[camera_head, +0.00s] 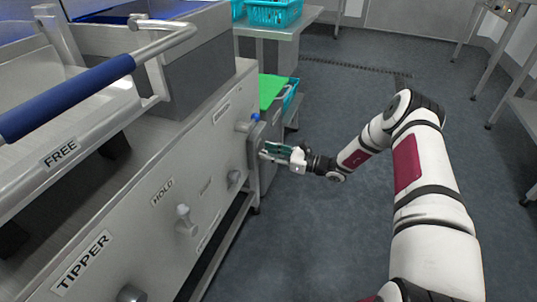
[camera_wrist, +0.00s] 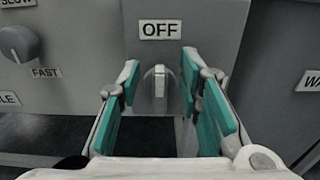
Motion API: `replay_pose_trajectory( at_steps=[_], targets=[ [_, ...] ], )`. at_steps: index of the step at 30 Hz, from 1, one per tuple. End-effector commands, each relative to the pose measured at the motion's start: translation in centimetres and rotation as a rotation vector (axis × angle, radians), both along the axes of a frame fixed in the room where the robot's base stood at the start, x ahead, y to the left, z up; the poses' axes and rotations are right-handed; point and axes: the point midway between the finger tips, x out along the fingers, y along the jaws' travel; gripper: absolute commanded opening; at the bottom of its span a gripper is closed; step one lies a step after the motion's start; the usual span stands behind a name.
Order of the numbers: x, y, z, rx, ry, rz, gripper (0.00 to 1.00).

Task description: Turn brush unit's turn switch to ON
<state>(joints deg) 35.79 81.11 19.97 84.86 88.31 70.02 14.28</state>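The turn switch (camera_wrist: 159,82) is a small round knob with a pale upright grip, on a grey box directly below a label reading OFF (camera_wrist: 160,30). Its grip stands vertical, toward that label. My gripper (camera_wrist: 159,76) is open, with one teal-padded finger on each side of the switch and a visible gap to it on both sides. In the head view my gripper (camera_head: 272,151) reaches from the right to the grey switch box (camera_head: 253,146) at the far end of the steel panel. The switch itself is hard to make out there.
A grey dial (camera_wrist: 20,45) between SLOW and FAST labels sits left of the switch. The panel's front carries another knob (camera_head: 185,219) by a HOLD label (camera_head: 162,192). A blue-handled bar (camera_head: 75,95) rises above the panel. Teal crates (camera_head: 273,12) stand behind. Floor right of the panel is clear.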

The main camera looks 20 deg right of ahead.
Motion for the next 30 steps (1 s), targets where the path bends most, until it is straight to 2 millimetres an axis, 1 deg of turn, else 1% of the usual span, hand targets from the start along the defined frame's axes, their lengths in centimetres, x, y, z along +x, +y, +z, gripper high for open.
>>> replay_pose_trajectory(
  at_steps=[3, 11, 14, 15, 16, 25, 30],
  targets=[
    [0.31, 0.45, 0.01, 0.0, 0.0, 0.0, 0.33],
    [0.36, 0.5, 0.07, 0.001, -0.001, 0.0, 0.33],
    [0.36, 0.5, 0.06, 0.001, -0.001, 0.0, 0.12],
    [0.36, 0.49, 0.06, 0.001, -0.001, 0.0, 0.03],
    [0.36, 0.49, 0.06, 0.001, -0.001, 0.0, 0.0],
    [0.34, 0.48, 0.04, 0.007, 0.008, 0.001, 0.0],
    [0.42, 0.4, 0.03, 0.036, 0.046, 0.001, 0.0]
  ],
)
